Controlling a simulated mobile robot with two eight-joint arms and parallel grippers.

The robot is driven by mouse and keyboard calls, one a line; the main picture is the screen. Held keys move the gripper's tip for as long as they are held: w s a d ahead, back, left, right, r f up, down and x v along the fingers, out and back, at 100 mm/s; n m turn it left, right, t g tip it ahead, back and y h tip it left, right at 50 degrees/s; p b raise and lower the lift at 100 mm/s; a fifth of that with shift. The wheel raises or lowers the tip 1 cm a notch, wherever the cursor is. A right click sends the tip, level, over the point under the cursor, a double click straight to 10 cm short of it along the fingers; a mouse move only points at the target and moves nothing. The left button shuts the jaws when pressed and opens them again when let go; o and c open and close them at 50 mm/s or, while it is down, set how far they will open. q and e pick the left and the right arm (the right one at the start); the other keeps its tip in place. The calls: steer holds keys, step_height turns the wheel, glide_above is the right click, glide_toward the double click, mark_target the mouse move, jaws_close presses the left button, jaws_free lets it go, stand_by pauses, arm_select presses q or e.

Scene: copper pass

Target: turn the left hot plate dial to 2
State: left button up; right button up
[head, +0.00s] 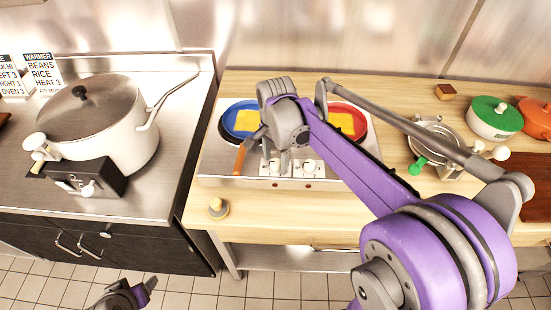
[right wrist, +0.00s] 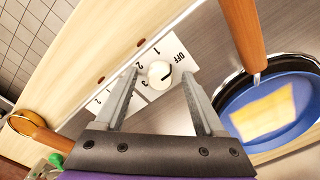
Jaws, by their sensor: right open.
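The hot plate (head: 225,181) holds two white dials on its front panel. The left dial (head: 274,167) is below my right gripper (head: 268,148). In the right wrist view the left dial (right wrist: 159,73) is a round white knob with a black mark, on a white plate lettered OFF, 1, 2 and 3. The mark seems to point toward OFF. My right gripper (right wrist: 160,78) is open, its fingertips on either side of the knob; contact cannot be told. The right dial (head: 309,169) is beside it. My left arm's dark end (head: 122,297) shows low at left, finger state unclear.
A blue pan (head: 229,120) with yellow food and an orange handle (right wrist: 243,35) sits on the left plate, close to my right gripper. A red pan (head: 363,130) is on the right plate. A small yellow-topped object (head: 218,208) stands on the front counter.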

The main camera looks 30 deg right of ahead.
jaws_close()
steer(key=shift+n, duration=0.3)
steer(key=n, duration=0.5)
steer(key=shift+b, duration=0.4)
steer(key=n, duration=0.6)
steer(key=shift+n, duration=0.4)
steer(key=n, duration=0.6)
steer(key=shift+b, duration=0.4)
arm_select(q)
steer(key=shift+s+f, duration=0.25)
steer(key=shift+f, duration=0.4)
steer(key=shift+s+f, duration=0.25)
steer(key=shift+f, duration=0.35)
arm_select(e)
steer(key=n, duration=0.5)
steer(key=shift+n, duration=0.4)
